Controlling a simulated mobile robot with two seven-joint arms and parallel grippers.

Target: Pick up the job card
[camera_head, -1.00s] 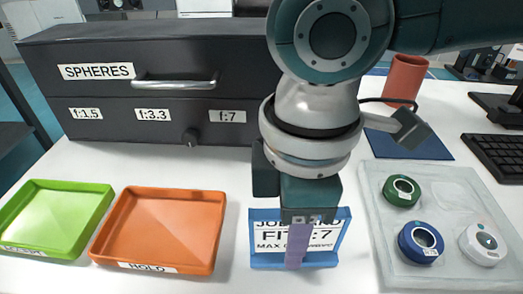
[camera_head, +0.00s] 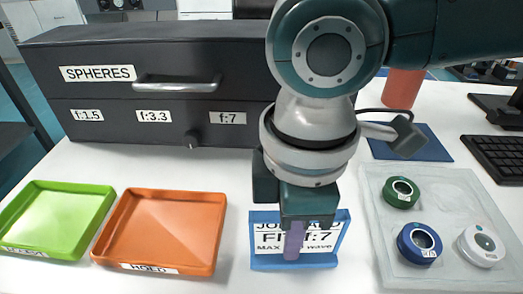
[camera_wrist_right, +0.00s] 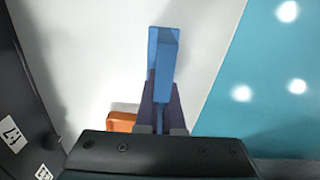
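The job card (camera_head: 266,262) is a blue stand with a white printed face reading "FIT f:7" in part. It stands on the white table in front of the drawer cabinet. My right gripper (camera_head: 293,240) points down over it, one purple finger against the printed face and covering part of the text. In the right wrist view the job card (camera_wrist_right: 163,55) is seen from above as a blue bar, and the two dark fingers of the right gripper (camera_wrist_right: 161,105) lie close on both sides of it. The gripper looks shut on the card. My left gripper is out of view.
An orange tray (camera_head: 160,192) and a green tray (camera_head: 50,190) lie left of the card. A clear tray (camera_head: 440,175) with round optics lies to its right. The black cabinet (camera_head: 110,50), a blue mat (camera_head: 430,140) and a red cup (camera_head: 402,88) are behind.

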